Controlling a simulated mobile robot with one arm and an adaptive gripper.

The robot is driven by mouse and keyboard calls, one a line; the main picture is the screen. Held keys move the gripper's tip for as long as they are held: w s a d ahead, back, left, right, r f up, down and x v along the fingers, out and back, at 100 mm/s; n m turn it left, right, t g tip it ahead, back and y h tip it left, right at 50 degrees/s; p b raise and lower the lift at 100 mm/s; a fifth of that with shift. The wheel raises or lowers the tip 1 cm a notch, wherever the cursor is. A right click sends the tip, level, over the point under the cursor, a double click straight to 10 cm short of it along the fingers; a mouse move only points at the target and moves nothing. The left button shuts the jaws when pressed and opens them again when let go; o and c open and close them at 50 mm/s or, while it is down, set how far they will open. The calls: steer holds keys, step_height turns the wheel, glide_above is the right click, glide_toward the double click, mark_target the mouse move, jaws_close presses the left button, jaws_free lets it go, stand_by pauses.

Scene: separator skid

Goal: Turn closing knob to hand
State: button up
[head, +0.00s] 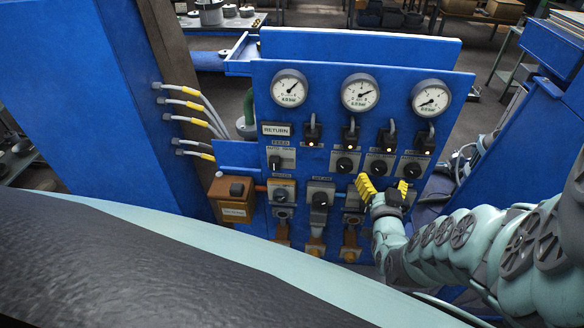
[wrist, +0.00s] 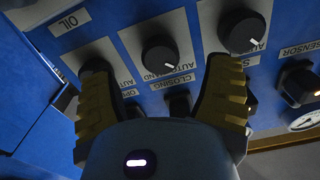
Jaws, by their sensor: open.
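The closing knob (wrist: 160,54) is a round black knob on a white plate marked CLOSING, with AUTO and HAND, seen upside down in the wrist view. In the head view my gripper (head: 385,188) is just below that knob, in front of the panel.
Similar knobs flank it, one to the left (head: 345,165) and one to the right (head: 412,170). Lamp switches (head: 351,134) and gauges (head: 361,93) sit above on the blue panel (head: 325,75). More switches (head: 320,198) are below. An orange box (head: 232,203) juts out at the left.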

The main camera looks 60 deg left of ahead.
mark_target(379, 173)
steer(key=shift+b+x, duration=1)
steer(key=shift+x, duration=1.2)
steer(key=shift+s, duration=0.1)
steer(key=shift+c, duration=0.3)
steer(key=c, duration=1.2)
steer(key=shift+o, duration=0.2)
steer(key=shift+f+m, duration=0.1)
steer(key=shift+m, duration=0.2)
steer(key=m+b, duration=0.1)
steer(key=m, duration=0.1)
steer(key=shift+m, duration=0.3)
steer(key=m+b, duration=0.3)
steer(key=m, duration=0.2)
steer(key=shift+f, duration=0.1)
steer(key=m+b, duration=0.2)
steer(key=m, duration=0.4)
steer(key=shift+m+b, duration=0.45)
steer(key=shift+m, duration=1.45)
